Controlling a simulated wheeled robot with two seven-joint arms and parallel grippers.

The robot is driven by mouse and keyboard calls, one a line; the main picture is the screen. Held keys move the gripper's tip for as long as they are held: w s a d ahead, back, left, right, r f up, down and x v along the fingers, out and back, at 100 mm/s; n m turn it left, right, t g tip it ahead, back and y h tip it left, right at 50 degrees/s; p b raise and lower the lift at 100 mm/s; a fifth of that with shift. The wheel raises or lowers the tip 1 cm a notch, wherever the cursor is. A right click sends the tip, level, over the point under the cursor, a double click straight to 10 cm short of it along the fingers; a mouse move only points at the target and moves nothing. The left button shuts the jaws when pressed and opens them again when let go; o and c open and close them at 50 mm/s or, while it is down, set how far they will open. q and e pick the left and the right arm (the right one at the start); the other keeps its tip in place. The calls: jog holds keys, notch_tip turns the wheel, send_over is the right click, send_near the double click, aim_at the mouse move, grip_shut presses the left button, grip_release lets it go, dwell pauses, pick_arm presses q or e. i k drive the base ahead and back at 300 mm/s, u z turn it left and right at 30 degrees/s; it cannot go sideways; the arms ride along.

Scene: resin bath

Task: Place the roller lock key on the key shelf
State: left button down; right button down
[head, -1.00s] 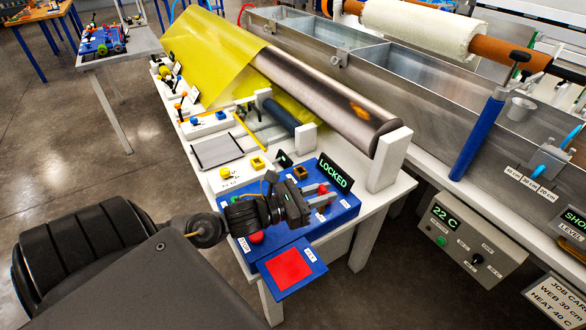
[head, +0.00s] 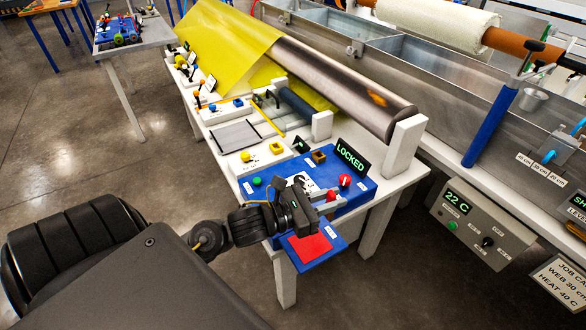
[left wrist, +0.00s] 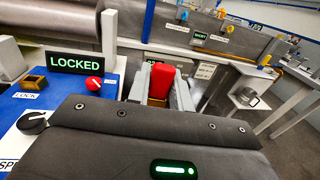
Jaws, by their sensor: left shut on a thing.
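My left gripper (head: 326,203) is shut on the roller lock key (left wrist: 162,80). The key's red end shows between the fingers in the left wrist view, and a little of it shows in the head view (head: 331,196). The rest of the key is hidden by the fingers. The gripper is above the front part of the blue console (head: 350,198). A blue shelf with a red pad (head: 308,249), which looks like the key shelf, juts out at the console's front, just below the gripper in the picture. The pad looks empty. My right gripper is not in view.
A lit LOCKED sign (head: 351,155) stands at the console's back. A red knob (head: 345,180) and a small brown open-topped block (head: 319,156) are near it. A white roller support (head: 405,148) stands to the right. Open floor lies in front of the shelf.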

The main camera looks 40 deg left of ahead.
aim_at(306, 258)
jog(key=z, duration=0.2)
jog(key=k, duration=1.05)
jog(key=z, duration=0.5)
